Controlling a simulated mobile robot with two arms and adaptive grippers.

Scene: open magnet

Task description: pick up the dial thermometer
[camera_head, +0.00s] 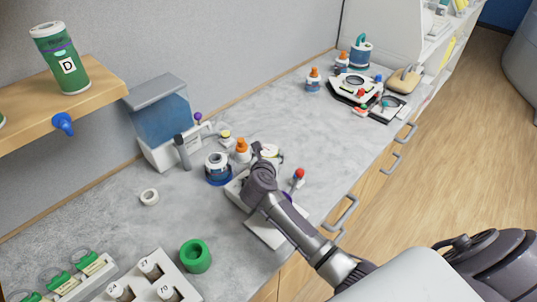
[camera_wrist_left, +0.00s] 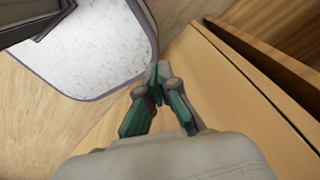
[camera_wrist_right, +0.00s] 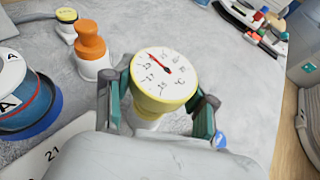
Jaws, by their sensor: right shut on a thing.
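The dial thermometer (camera_wrist_right: 164,78) has a round white face, a red needle and a yellow rim. My right gripper (camera_wrist_right: 168,92) is shut on it, with one finger on each side of the yellow body. In the head view, the thermometer (camera_head: 271,151) shows partly behind my right gripper (camera_head: 262,163), over the counter. Whether it is clear of the surface below cannot be told. My left gripper (camera_wrist_left: 158,82) is empty, its fingertips together, beside a wooden cabinet front; the head view does not show it.
An orange-topped bottle (camera_head: 242,150) and a blue-and-white container (camera_head: 217,168) stand close left of my right gripper. A red-topped item (camera_head: 299,175) stands to its right. A green ring (camera_head: 195,256) lies nearer the front. The counter (camera_head: 285,115) behind is mostly bare.

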